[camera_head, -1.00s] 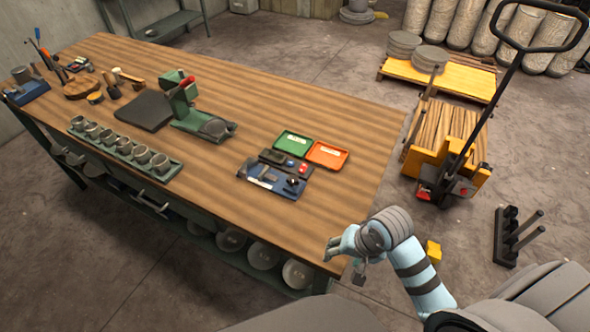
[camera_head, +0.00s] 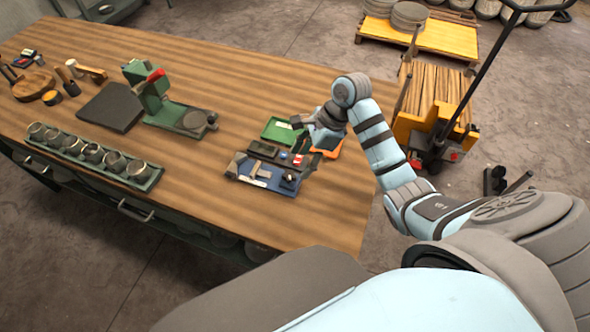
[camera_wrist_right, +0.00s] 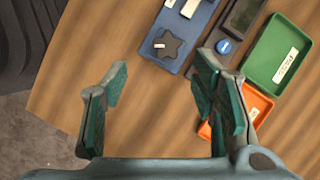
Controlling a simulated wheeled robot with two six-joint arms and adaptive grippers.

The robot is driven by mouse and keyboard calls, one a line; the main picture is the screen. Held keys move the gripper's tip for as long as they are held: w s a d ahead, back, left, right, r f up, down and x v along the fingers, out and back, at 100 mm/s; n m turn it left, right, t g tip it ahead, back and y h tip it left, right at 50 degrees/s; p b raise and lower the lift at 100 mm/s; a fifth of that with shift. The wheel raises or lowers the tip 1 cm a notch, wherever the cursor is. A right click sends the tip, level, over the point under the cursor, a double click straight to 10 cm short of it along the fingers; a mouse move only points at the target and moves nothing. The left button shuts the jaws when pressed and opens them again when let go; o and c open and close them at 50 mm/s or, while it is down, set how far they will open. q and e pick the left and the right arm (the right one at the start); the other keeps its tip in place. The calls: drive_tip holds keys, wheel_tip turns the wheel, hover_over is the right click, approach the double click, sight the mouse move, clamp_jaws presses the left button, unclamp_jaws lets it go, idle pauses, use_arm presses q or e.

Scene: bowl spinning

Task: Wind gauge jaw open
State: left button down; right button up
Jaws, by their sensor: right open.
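The blue gauge (camera_head: 268,180) lies on the wooden table near its right end, with pale metal pieces on top and a dark knob (camera_head: 290,179) at its right end. In the right wrist view the knob shows as a dark star shape (camera_wrist_right: 173,50) with a pale mark, on the blue base (camera_wrist_right: 197,22). My right gripper (camera_head: 303,136) hangs over the trays just beyond the gauge. Its two fingers (camera_wrist_right: 160,98) are spread wide with nothing between them, and the knob lies ahead of them, apart. My left gripper is not in view.
A dark strip (camera_wrist_right: 228,35) with a blue button runs beside the gauge. A green tray (camera_head: 278,131) and an orange tray (camera_head: 331,152) lie behind it, partly covered by my gripper. A green press (camera_head: 150,95) and a cup rack (camera_head: 90,155) stand left. Table between is clear.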

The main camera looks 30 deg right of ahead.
sight(291, 174)
drive_tip(key=x, duration=0.2)
drive_tip(key=w+x, duration=0.1)
drive_tip(key=x, duration=0.2)
drive_tip(key=shift+d, duration=0.1)
drive_tip(key=shift+w+a+f, duration=0.2)
drive_tip(key=shift+f, duration=0.25)
drive_tip(key=shift+w+a+f, duration=0.15)
drive_tip(key=shift+w+f, duration=0.05)
drive_tip(key=shift+f, duration=0.25)
drive_tip(key=shift+s+r, duration=0.15)
drive_tip(key=shift+s, duration=0.25)
drive_tip(key=shift+c, duration=0.4)
drive_tip(key=c, duration=0.3)
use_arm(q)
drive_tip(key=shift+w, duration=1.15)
use_arm(e)
drive_tip(key=c, duration=0.8)
